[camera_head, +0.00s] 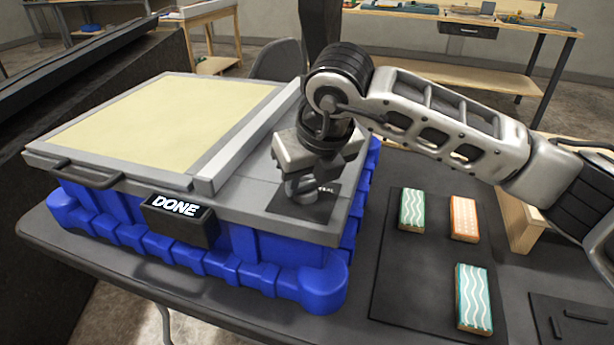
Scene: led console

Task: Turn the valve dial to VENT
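The console (255,205) has a grey top, a blue ribbed base and a pale yellow panel (165,120). A sign on its front (178,207) reads "DONE". The valve dial (300,190) sits on a dark plate (312,208) at the console's right end and is mostly hidden under my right gripper. Part of a white label, seemingly ending in "EAL", shows to the right of the dial. My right gripper (302,178) points down directly over the dial. Its fingertips are too hidden to tell whether they grip it. The dial's pointer and VENT mark are not visible. My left gripper is out of view.
A dark mat (415,275) right of the console holds two green wavy-patterned blocks (412,209) (473,298) and an orange patterned block (463,218). A dark tray (575,325) lies at the lower right. Workbenches stand behind.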

